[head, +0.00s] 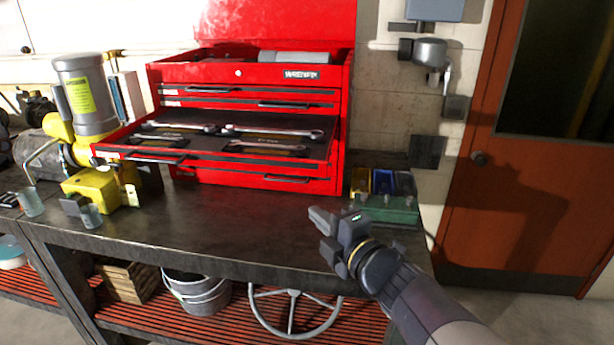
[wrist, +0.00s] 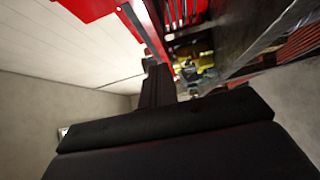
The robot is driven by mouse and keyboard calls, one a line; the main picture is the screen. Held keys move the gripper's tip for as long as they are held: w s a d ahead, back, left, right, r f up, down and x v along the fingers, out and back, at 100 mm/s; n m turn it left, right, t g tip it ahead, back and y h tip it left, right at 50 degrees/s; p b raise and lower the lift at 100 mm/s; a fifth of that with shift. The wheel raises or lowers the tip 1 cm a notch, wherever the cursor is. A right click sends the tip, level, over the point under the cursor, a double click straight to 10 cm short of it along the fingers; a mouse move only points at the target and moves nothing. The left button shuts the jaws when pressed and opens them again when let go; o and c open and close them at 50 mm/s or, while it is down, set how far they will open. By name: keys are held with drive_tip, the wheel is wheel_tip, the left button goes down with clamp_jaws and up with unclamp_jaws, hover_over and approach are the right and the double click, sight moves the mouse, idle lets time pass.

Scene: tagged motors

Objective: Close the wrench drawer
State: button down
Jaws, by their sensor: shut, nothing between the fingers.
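The red tool chest (head: 243,72) stands at the back of the dark workbench, its lid up. Its wrench drawer (head: 222,157) is pulled out toward me, with several wrenches (head: 265,131) lying on its dark liner. The drawer's dark handle (head: 150,157) is on its front at the left. My gripper (head: 318,228) is shut and empty above the bench's front right, to the right of the open drawer and apart from it. In the wrist view the red chest (wrist: 88,8) shows at the top, and dark parts of my gripper fill the lower middle.
A green box (head: 388,209) and small bins (head: 382,182) sit at the right. The benchtop (head: 215,220) before the drawer is clear.

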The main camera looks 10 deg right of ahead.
drive_tip(key=w+d+p+x, duration=0.1)
drive_tip(key=d+p+x, duration=0.1)
drive_tip(key=x, duration=1.1)
drive_tip(key=shift+r+n+y+p, duration=0.2)
drive_tip(key=shift+n+y+p, duration=0.1)
drive_tip(key=shift+p, duration=0.15)
drive_tip(key=shift+s, duration=0.1)
drive_tip(key=shift+d, duration=0.1)
